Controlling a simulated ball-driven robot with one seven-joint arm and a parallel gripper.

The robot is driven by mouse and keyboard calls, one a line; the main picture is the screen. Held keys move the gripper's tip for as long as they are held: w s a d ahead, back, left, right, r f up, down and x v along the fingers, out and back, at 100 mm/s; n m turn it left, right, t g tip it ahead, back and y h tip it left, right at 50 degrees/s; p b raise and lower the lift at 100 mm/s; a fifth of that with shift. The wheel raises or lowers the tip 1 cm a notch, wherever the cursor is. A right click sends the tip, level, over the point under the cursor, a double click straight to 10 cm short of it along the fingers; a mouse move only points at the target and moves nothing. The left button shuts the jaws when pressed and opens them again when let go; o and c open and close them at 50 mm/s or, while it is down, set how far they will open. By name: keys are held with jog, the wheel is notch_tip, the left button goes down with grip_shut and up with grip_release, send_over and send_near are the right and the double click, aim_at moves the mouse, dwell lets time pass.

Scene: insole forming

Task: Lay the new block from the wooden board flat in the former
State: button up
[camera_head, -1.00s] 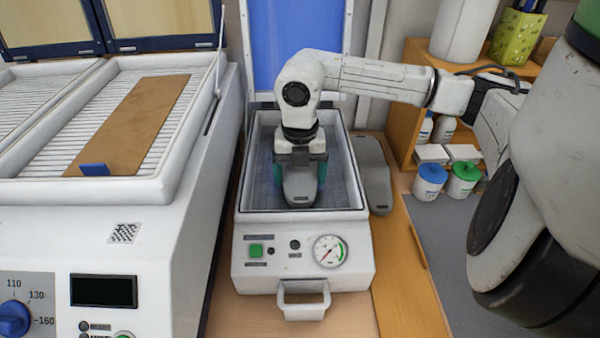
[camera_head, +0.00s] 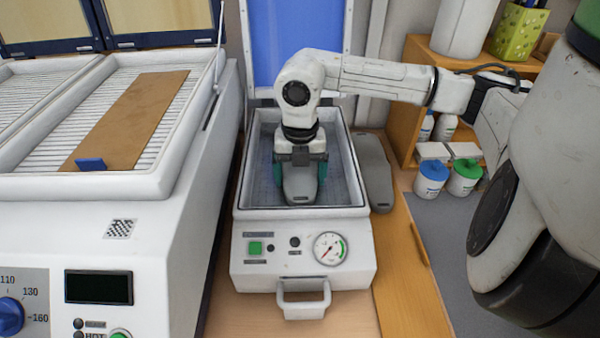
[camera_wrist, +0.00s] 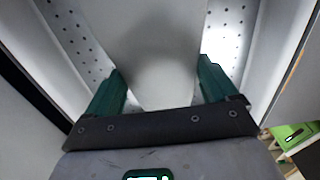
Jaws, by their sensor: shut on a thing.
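The former (camera_head: 361,206) is a white box with an open top and a perforated metal floor, which also shows in the wrist view (camera_wrist: 68,28). My gripper (camera_head: 300,174) is inside it, pointing down, its teal fingers on either side of a grey block (camera_head: 299,193). In the wrist view my gripper (camera_wrist: 160,84) has one green finger at each side of the pale block (camera_wrist: 155,45), which lies low over the perforated floor. I cannot tell whether the block touches the floor. Another grey, sole-shaped block (camera_head: 375,172) lies outside, right of the former, on the wooden board (camera_head: 408,270).
The former's blue lid (camera_head: 297,45) stands raised behind it. A white heater (camera_head: 150,240) with a brown sheet (camera_head: 135,118) on its slats stands close on the left. A wooden shelf (camera_head: 410,75) and two jars, blue-lidded (camera_head: 431,178) and green-lidded (camera_head: 464,177), are at right.

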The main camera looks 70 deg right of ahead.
dwell(0.4)
jog(key=o, duration=1.2)
jog(key=shift+f, duration=0.1)
notch_tip(320, 180, up, 11)
jog(key=shift+f+b, duration=0.1)
jog(key=shift+b, duration=0.8)
